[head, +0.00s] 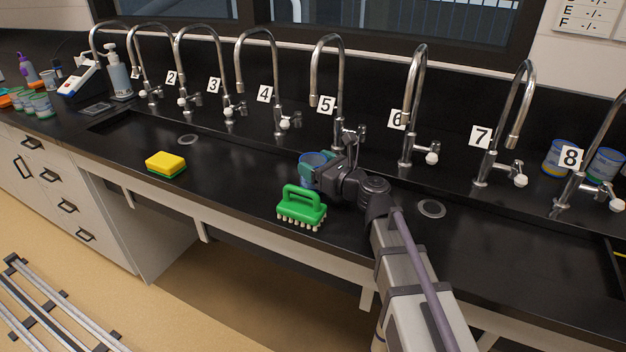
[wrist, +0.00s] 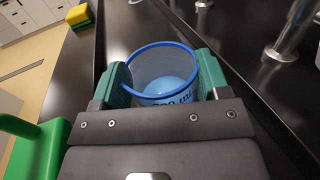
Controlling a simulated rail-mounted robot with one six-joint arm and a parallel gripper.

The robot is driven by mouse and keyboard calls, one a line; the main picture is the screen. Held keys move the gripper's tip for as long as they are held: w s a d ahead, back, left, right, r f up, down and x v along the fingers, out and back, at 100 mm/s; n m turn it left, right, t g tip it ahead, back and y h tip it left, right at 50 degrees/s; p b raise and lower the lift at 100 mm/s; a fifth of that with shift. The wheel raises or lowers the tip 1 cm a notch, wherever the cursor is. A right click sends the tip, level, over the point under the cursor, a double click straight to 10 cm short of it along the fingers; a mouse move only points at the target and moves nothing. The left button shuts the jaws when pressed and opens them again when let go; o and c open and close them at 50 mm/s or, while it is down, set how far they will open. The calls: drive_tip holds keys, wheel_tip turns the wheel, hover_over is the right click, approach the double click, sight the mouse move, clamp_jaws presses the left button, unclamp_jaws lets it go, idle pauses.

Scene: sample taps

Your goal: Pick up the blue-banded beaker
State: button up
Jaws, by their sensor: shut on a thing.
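The blue-banded beaker (head: 312,163) is a clear cup with a blue rim, in the sink trough below tap 5. In the wrist view the beaker (wrist: 160,62) shows its round blue rim, a pale blue inside and dark lettering on its near wall. My gripper (head: 317,169) has its green finger pads on either side of it; in the wrist view the gripper (wrist: 165,80) is shut on the beaker. The beaker looks upright. Its base is hidden, so I cannot tell whether it touches the trough floor.
A green brush (head: 302,208) lies close by on the near side. A yellow sponge (head: 166,163) is further left. Taps stand along the back, with tap 5 (head: 338,90) close behind my gripper.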

drive_tip(key=shift+c, duration=0.7)
drive_tip(key=shift+r, duration=0.1)
wheel_tip(320, 180, up, 10)
drive_tip(key=p, duration=1)
